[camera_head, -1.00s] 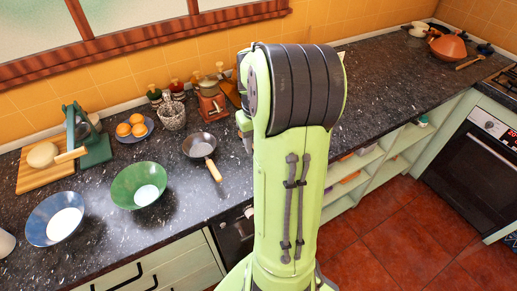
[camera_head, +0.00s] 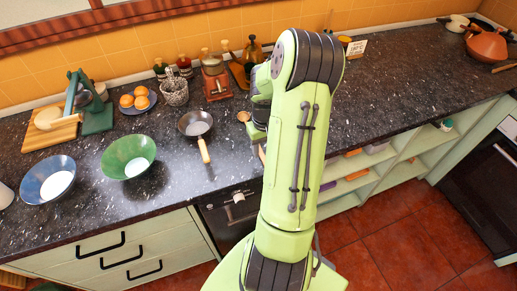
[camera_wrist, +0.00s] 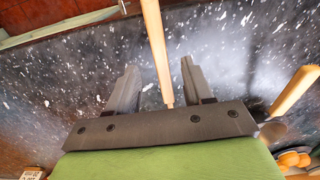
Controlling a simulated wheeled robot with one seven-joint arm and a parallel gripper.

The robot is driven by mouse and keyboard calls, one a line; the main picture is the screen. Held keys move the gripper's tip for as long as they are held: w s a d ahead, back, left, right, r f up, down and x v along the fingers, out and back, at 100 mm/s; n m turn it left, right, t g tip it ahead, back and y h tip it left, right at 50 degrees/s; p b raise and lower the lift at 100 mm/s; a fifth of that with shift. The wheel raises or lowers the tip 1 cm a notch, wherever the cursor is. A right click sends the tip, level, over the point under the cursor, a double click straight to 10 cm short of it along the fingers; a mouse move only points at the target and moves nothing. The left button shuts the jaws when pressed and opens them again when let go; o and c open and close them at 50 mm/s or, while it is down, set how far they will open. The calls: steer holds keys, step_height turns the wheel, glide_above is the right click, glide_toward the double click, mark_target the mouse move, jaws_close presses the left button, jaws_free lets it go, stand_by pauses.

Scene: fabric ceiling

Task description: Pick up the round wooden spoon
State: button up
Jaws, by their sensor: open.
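The round wooden spoon shows in the head view as a small brown round bowl (camera_head: 244,116) on the dark counter, just left of my arm. A bit of its handle appears beside my arm, and the rest is hidden. In the wrist view a pale wooden handle (camera_wrist: 153,30), seemingly the spoon's, runs from the top edge down between the two fingers. My gripper (camera_wrist: 158,66) is open, with one grey finger on each side of the handle and gaps on both sides. I cannot tell how high the fingers are above the counter. In the head view my arm mostly hides the gripper.
A small pan (camera_head: 195,124) with a wooden handle lies left of the spoon. A green bowl (camera_head: 129,157) and a blue bowl (camera_head: 48,180) stand further left. A red grinder (camera_head: 215,79) and bottles line the wall. The counter right of my arm (camera_head: 400,90) is clear.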

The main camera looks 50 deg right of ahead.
mark_target(264, 158)
step_height(264, 158, down, 4)
steer(key=shift+f, duration=0.2)
steer(key=shift+r, duration=0.1)
steer(key=shift+c, duration=0.8)
jaws_close()
steer(key=shift+r, duration=0.1)
